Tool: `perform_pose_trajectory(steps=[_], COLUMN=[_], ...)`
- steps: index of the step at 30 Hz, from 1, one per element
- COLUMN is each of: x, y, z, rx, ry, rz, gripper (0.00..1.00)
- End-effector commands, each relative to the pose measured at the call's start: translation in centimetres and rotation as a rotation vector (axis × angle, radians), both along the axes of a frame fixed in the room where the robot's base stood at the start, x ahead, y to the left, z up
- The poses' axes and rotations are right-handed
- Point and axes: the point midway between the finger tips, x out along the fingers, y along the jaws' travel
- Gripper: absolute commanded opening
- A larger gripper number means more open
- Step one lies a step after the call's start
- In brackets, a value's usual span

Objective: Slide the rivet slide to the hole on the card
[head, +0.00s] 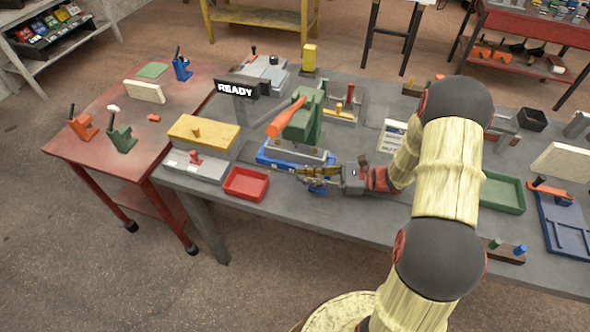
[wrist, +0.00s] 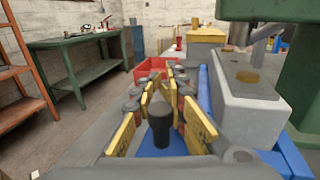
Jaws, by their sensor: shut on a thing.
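My gripper (head: 318,174) is at the front of the green press (head: 300,125), low beside its blue base. In the wrist view its yellow fingers (wrist: 160,112) stand on both sides of a black knob (wrist: 160,128) and are shut on it. The knob rises from a blue part (wrist: 163,150), which looks like the rivet slide; my fingers hide much of it. A grey block (wrist: 245,95) with a brass-coloured round piece on top stands just right of the fingers. A white card (head: 393,136) with print stands right of the press. I cannot read which hole it names.
A red tray (head: 246,183) lies left of my gripper, with a yellow block (head: 203,131) behind it. A READY sign (head: 236,89) stands behind left. A green tray (head: 502,192) is to the right. The bench's front edge is close to my gripper.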

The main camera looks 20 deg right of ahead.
Motion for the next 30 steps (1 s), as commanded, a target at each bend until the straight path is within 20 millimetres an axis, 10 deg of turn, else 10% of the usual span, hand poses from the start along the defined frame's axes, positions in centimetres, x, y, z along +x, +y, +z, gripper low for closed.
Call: perform_pose_trajectory(steps=[8,9,18,30], x=[0.03,0.03,0.01,-0.22], y=[-0.06,-0.06,-0.04,-0.71], z=[0.03,0.03,0.02,0.01], rx=[0.0,0.001,0.001,0.0], ry=[-0.002,-0.003,-0.001,-0.002], rz=[0.0,0.0,0.0,-0.001], gripper=[0.0,0.15,0.32,0.32])
